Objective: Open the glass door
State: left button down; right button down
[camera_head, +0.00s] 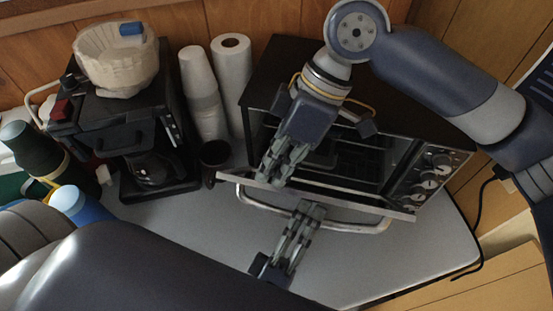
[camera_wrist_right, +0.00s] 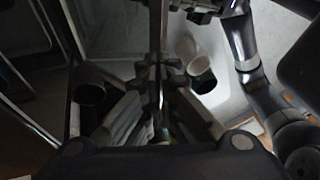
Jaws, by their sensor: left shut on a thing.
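The toaster oven (camera_head: 440,128) stands on the grey table, with its control knobs at the right. Its glass door (camera_head: 335,200) is tilted forward, partly open, and the dark inside with rack bars shows behind it. A curved metal handle (camera_head: 370,227) runs along the door's front. My left gripper (camera_head: 308,208), reaching up from below, is shut on the handle near its middle. My right gripper (camera_head: 272,180) reaches down from above at the door's left part. Its fingers are close together, also in the right wrist view (camera_wrist_right: 161,70); whether they touch the door is unclear.
A coffee maker (camera_head: 125,112) with a filter bowl stands at the left. Stacked white cups (camera_head: 203,95), a paper roll (camera_head: 232,70) and a dark cup (camera_head: 215,154) stand beside the oven. The grey table (camera_head: 430,260) is clear at the front right.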

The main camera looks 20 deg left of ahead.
pick_arm(q)
jog(key=c, duration=1.6)
grip_release()
jog(key=shift+w+r, duration=0.1)
jog(key=shift+r, duration=0.2)
pick_arm(e)
jog(key=shift+s+f, duration=0.15)
pick_arm(q)
jog(key=shift+f, duration=0.1)
jog(key=shift+f, duration=0.1)
pick_arm(e)
jog(key=shift+w+d, duration=0.1)
jog(key=shift+w, duration=0.4)
jog(key=shift+s+r, duration=0.25)
jog(key=shift+s, duration=0.4)
jog(key=shift+w+r, duration=0.25)
jog(key=shift+r, duration=0.05)
pick_arm(q)
jog(key=v, duration=1.2)
pick_arm(e)
jog(key=v, duration=1.1)
jog(key=shift+w, duration=0.15)
